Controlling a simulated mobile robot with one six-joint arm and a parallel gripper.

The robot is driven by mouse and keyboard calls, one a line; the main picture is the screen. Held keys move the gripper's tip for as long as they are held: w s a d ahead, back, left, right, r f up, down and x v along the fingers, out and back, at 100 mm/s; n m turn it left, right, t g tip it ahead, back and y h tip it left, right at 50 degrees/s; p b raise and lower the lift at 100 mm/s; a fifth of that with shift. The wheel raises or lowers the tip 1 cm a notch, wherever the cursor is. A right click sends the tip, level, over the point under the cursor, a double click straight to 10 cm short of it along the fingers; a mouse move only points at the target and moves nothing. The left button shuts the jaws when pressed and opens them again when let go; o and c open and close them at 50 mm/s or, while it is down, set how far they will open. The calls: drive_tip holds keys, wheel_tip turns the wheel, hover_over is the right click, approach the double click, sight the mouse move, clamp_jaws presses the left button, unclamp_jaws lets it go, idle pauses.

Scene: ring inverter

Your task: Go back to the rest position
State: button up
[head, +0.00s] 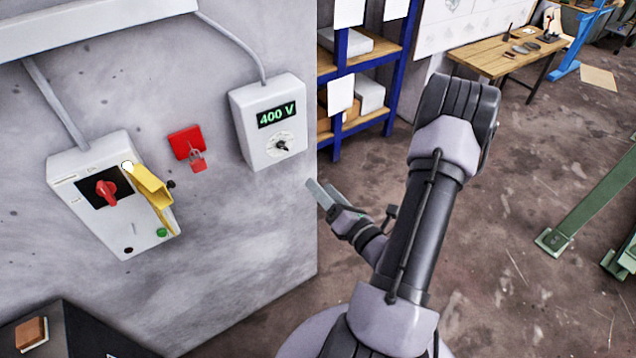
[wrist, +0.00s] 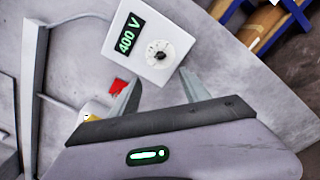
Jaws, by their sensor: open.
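My gripper (head: 328,196) is in front of the right edge of the grey wall in the head view, below and to the right of the display box. Its two flat fingers also show in the wrist view (wrist: 160,96), spread apart with nothing between them. The white display box (head: 268,122) reads "400 V" and has a round dial; it also shows ahead of the fingers in the wrist view (wrist: 150,38). My gripper is apart from it, but the distance is hard to tell.
A white switch box (head: 118,228) with a red rotary knob (head: 106,192) and yellow flap (head: 152,186) is on the wall. A red plate with a padlock (head: 196,160) hangs between the boxes. Blue shelving (head: 398,75), a workbench (head: 490,62) and green legs (head: 590,200) stand beyond open floor.

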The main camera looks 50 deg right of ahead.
drive_tip(key=w+a+r+n+g+y+b, duration=0.1)
drive_tip(key=w+a+r+n+y+b, duration=0.15)
drive_tip(key=a+n+y, duration=0.55)
drive_tip(key=w+a+r+n+g+y+b, duration=0.1)
drive_tip(key=w+a+r+n+y+b, duration=0.15)
drive_tip(key=a+n+y, duration=0.55)
drive_tip(key=s+a+f+n+g+b, duration=0.2)
drive_tip(key=s+a+n+g+b, duration=0.15)
drive_tip(key=a+n+g, duration=0.4)
drive_tip(key=s+a+f+n+g+b, duration=0.3)
drive_tip(key=s+a+n+g, duration=0.15)
drive_tip(key=a, duration=0.55)
drive_tip(key=s+f+n+g+h+b, duration=0.2)
drive_tip(key=s+f+n+h+b, duration=0.4)
drive_tip(key=n, duration=0.4)
drive_tip(key=d+r+n+t+h+b, duration=0.1)
drive_tip(key=n+t, duration=0.1)
drive_tip(key=w+d+r+n+t+h+b, duration=0.1)
drive_tip(key=r+n+t+h, duration=0.1)
drive_tip(key=n, duration=0.1)
drive_tip(key=shift+w+d+r+h, duration=0.2)
drive_tip(key=shift+d+h, duration=0.1)
drive_tip(key=shift+d, duration=0.1)
